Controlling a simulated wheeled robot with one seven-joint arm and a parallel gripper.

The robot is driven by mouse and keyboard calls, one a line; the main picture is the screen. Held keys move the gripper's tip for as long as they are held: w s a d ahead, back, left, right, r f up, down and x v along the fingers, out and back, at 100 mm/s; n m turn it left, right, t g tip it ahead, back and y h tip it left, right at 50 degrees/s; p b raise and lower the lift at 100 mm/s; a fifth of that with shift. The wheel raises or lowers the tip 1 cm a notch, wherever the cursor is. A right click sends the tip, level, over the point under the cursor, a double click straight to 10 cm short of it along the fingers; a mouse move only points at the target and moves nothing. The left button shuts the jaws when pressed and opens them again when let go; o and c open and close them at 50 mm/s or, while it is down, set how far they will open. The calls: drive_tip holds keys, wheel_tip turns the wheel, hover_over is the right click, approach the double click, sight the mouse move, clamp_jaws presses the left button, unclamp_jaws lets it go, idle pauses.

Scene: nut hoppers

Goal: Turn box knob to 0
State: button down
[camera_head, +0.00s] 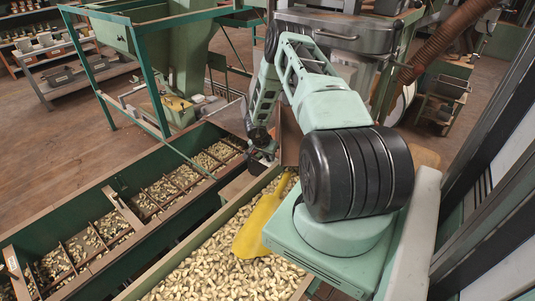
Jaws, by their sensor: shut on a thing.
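My gripper (262,157) is small and dark at the end of my mint-green arm, near the middle of the picture. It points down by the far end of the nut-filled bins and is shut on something. The fingertips and what they hold are too small and too covered to make out clearly. The box knob and its 0 mark cannot be told apart in this view, so the knob's setting does not show.
A long green trough (60,225) with several nut compartments runs along the left. A nut-filled bin (165,272) with a yellow scoop (262,222) lies in front. A green hopper frame (135,72) stands behind. Wooden floor (60,140) is clear at the left.

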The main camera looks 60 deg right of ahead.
drive_tip(key=n+t+b, duration=0.1)
drive_tip(key=n, duration=0.2)
drive_tip(key=shift+s, duration=0.1)
drive_tip(key=shift+s+n+t+b, duration=0.1)
drive_tip(key=shift+n+t+b, duration=0.4)
drive_tip(key=shift+n, duration=0.4)
drive_tip(key=c, duration=1.2)
unclamp_jaws()
drive_tip(key=shift+r+p, duration=0.1)
drive_tip(key=shift+p, duration=0.2)
